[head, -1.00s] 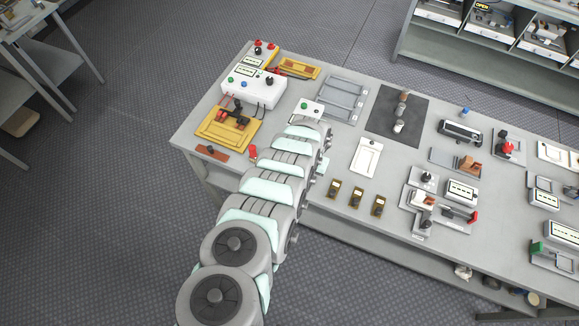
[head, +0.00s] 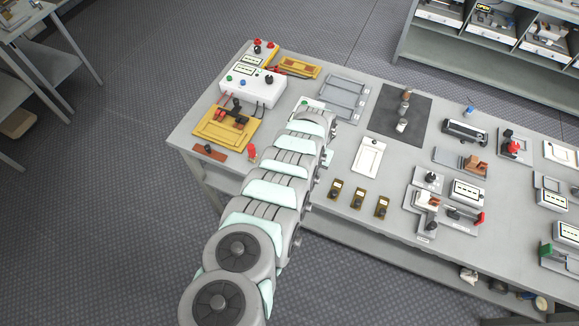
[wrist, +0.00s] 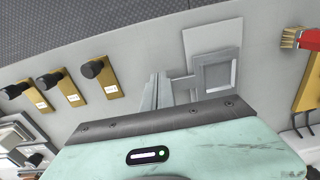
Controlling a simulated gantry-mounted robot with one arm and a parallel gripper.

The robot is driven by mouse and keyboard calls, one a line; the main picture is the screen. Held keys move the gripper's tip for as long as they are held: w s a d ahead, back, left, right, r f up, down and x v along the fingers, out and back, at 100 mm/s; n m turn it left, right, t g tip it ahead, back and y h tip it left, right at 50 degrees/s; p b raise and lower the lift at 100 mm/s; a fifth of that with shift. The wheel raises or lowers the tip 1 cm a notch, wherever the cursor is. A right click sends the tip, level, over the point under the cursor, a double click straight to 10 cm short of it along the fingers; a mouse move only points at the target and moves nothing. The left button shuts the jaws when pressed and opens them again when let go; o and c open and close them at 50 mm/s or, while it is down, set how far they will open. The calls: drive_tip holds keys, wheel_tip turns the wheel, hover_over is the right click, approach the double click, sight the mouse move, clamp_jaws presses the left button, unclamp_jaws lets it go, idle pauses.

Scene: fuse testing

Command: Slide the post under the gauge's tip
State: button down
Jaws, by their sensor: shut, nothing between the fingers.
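The likely gauge station is a grey plate (head: 410,207) right of centre in the head view. It has black-knobbed parts, a copper-brown block (head: 421,197), a red-ended slider (head: 478,218) and a display (head: 468,191) beside it. I cannot tell which part is the post or where the gauge's tip is; they are too small. My gripper (wrist: 158,80) shows in the wrist view as narrow grey fingers, shut and empty, beside a grey square frame (wrist: 237,72). In the head view my arm hides the gripper, left of the station and apart from it.
Several small brass holders with black knobs (head: 336,188) stand at the bench's front edge, between my arm and the station; they also show in the wrist view (wrist: 101,72). A white panel (head: 369,157) lies behind them. A red-handled brush (wrist: 308,39) is at the right in the wrist view.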

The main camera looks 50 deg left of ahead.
drive_tip(key=shift+w+a+b, duration=0.35)
drive_tip(key=shift+w+b, duration=0.25)
drive_tip(key=shift+b, duration=0.9)
drive_tip(key=shift+w+a+b, duration=0.3)
drive_tip(key=shift+w+b, duration=0.3)
drive_tip(key=shift+b, duration=0.9)
drive_tip(key=shift+s+d+r+p, duration=0.2)
drive_tip(key=shift+s+p, duration=0.15)
drive_tip(key=shift+p, duration=1.05)
drive_tip(key=shift+s+d+f, duration=0.1)
drive_tip(key=shift+s+f, duration=0.05)
drive_tip(key=shift+f, duration=0.05)
drive_tip(key=shift+r+p, duration=0.1)
drive_tip(key=shift+p, duration=0.25)
wheel_tip(320, 180, up, 8)
drive_tip(key=p, duration=0.8)
